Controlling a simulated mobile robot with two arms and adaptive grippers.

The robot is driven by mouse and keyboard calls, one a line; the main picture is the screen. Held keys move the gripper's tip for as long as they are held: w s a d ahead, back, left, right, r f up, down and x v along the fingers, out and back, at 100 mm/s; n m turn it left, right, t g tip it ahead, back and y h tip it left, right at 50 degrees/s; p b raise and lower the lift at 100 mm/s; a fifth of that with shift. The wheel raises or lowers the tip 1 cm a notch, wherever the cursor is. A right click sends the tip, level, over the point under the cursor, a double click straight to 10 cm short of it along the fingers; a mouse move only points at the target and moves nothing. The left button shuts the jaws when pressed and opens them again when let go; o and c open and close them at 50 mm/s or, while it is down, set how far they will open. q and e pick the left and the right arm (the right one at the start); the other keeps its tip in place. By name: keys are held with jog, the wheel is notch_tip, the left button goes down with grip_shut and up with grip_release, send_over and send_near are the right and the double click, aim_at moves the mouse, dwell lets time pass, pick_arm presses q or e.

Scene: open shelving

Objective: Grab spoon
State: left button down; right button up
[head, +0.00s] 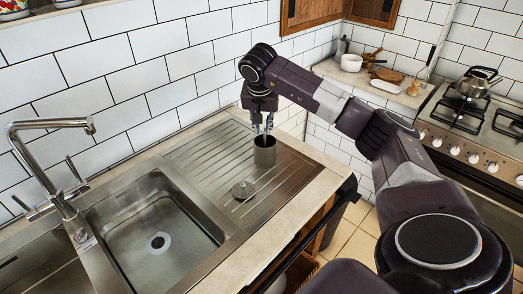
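No spoon can be made out clearly. A grey metal cylindrical cup (264,152) stands upright on the ribbed drainboard (205,156) of the sink. My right gripper (264,127) points down just above the cup, with its fingertips near the rim. The inside of the cup is mostly hidden, and I cannot tell whether the fingers hold anything. My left gripper is out of view.
A small round metal lid or plug (243,190) lies on the drainboard in front of the cup. The sink basin (140,245) and tap (45,150) are to the left. A stove (470,125) with a kettle (478,82) is at the right.

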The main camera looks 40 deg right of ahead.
aim_at(265, 135)
jog(key=shift+s+d+f, duration=0.1)
jog(key=shift+d+f, duration=0.3)
jog(key=shift+d, duration=0.15)
jog(key=p+x, duration=0.2)
jog(key=x, duration=0.3)
jog(key=shift+f+p, duration=0.3)
jog(key=shift+p, duration=0.1)
jog(key=shift+w+f, duration=0.3)
jog(key=shift+f, duration=0.15)
grip_shut()
